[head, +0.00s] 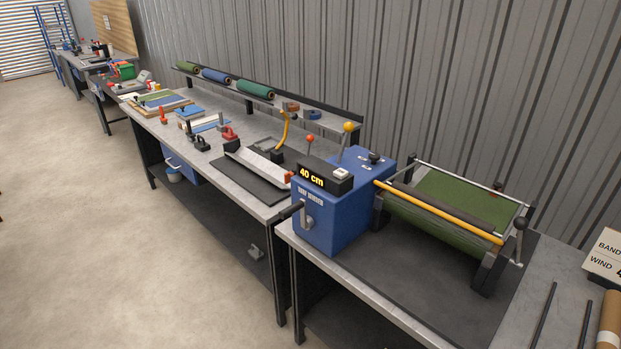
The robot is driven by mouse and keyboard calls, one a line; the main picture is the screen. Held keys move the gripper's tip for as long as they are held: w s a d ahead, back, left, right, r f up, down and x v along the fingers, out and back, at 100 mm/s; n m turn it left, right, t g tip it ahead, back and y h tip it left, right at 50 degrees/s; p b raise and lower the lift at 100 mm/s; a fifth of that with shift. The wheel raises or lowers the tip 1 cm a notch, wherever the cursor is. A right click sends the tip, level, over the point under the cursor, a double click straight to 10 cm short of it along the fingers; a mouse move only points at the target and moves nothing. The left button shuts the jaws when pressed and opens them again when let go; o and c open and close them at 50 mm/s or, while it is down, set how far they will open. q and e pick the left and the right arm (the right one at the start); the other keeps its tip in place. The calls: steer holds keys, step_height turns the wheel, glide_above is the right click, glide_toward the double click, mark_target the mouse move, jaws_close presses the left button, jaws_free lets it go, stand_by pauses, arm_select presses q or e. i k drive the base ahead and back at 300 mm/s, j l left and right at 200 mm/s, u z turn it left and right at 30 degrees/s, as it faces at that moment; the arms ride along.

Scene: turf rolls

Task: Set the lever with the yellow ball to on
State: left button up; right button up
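The lever with the yellow ball (348,127) stands on top of the blue winder box (340,208). Its rod rises from the box and leans slightly to the right at its top. Markings by the lever are too small to read, so I cannot tell which setting it is at. A second lever with a red ball (310,139) stands to its left. A black display (325,176) on the box reads "40 cm". Neither of my grippers is in view.
A green turf roller frame (455,205) with a yellow bar adjoins the box on the right. A cardboard tube (609,325), dark rods and a white sign (606,258) lie at the right. A long workbench with tools (215,130) runs to the back left. The floor at left is clear.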

mark_target(348, 127)
steer(key=i+j, duration=0.15)
steer(key=j, duration=0.25)
steer(key=i+j+u, duration=0.1)
steer(key=j, duration=0.3)
steer(key=i+j, duration=0.25)
steer(key=j, duration=0.15)
